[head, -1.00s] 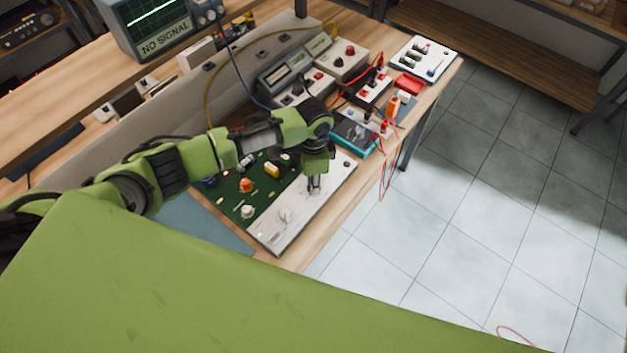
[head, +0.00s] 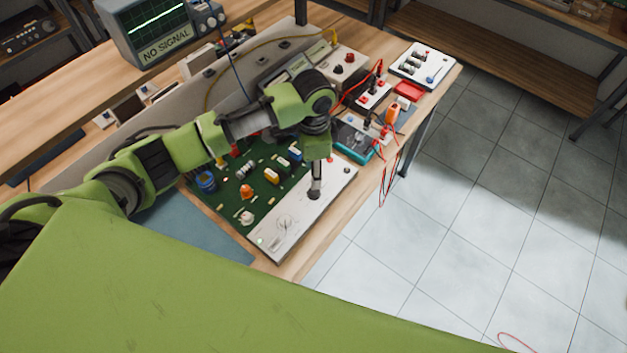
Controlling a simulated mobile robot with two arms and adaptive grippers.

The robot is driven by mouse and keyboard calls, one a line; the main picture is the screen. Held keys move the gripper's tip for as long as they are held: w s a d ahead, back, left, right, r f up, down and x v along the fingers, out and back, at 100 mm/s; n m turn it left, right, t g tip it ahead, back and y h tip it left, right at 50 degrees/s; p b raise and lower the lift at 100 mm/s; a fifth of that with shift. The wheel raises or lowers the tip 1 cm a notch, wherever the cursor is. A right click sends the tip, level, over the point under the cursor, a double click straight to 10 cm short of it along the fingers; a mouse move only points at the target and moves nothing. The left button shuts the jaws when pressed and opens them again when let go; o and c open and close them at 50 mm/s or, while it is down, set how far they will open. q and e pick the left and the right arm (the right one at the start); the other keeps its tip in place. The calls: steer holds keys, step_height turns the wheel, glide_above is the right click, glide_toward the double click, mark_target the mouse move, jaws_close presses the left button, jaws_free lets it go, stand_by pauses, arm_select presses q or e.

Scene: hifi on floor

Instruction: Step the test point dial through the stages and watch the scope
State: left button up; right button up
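The test board (head: 253,193) is green with colored parts and has a white panel strip (head: 290,222) along its front edge. My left gripper (head: 315,190) points down at this strip, its fingertips at or just above the surface. I see the fingers almost edge-on, so I cannot tell their gap. No dial shows clearly; the fingers may hide it. The scope (head: 118,28) stands on the shelf at the upper left. Its screen (head: 155,20) shows a green trace, and the label (head: 167,45) below reads NO SIGNAL. My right gripper is out of view.
A blue mat (head: 195,230) lies left of the board. A teal-edged meter (head: 352,143), a red tray (head: 409,91) and a white switch panel (head: 424,64) stand farther right on the bench. Red leads (head: 385,180) hang over its edge above open tiled floor.

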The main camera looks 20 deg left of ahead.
arm_select(q)
steer(key=shift+r, duration=1.75)
